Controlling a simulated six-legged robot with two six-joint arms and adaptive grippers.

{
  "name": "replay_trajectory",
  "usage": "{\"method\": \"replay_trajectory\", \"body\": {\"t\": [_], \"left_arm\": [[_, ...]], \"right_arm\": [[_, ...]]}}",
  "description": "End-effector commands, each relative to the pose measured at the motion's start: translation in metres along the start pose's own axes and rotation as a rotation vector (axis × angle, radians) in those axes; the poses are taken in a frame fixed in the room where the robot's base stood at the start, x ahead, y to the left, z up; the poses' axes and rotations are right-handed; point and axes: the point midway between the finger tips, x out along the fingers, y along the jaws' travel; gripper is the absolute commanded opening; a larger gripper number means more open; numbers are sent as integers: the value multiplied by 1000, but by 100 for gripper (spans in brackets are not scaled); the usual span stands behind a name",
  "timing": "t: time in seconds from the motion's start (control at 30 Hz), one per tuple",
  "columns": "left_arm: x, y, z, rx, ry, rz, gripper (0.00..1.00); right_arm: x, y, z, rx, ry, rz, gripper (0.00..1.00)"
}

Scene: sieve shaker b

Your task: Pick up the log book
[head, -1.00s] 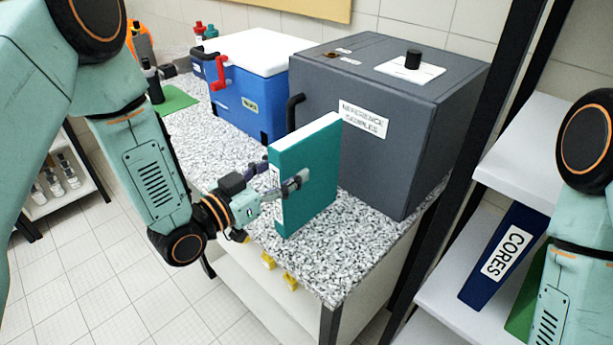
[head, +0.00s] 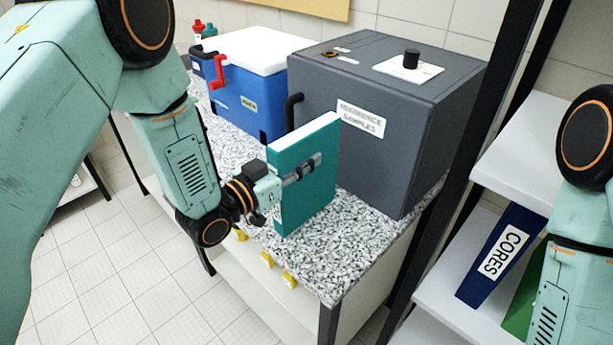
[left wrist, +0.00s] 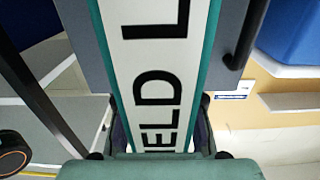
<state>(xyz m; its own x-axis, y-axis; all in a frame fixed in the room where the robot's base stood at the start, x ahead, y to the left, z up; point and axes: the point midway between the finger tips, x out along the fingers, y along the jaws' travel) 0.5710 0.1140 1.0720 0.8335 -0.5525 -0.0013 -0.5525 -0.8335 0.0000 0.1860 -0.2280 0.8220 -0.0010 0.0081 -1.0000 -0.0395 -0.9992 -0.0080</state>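The log book (head: 306,180) is a thick teal binder with white page edges, standing upright on the speckled counter near its front edge. Its white spine label, with the large letters "ELD L" showing, fills the middle of the left wrist view (left wrist: 155,85). My left gripper (head: 290,172) reaches around the spine, one finger along the cover facing the head camera. In the left wrist view one finger shows at each side of the spine, very near it; whether both press on it I cannot tell. My right gripper is out of view; only my right arm shows.
A grey box (head: 385,120) labelled "reference samples" stands close behind the book. A blue cooler (head: 248,100) with a white lid stands to its left. A shelf at right holds a blue "CORES" binder (head: 500,258). Yellow knobs (head: 267,260) stick out below the counter (head: 345,255).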

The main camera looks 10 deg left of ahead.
Motion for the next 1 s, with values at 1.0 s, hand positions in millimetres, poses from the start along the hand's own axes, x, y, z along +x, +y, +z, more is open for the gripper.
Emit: {"method": "replay_trajectory", "body": {"t": [1.0], "left_arm": [[1,-1,-7,2,6,0,0]], "right_arm": [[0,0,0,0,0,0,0]]}}
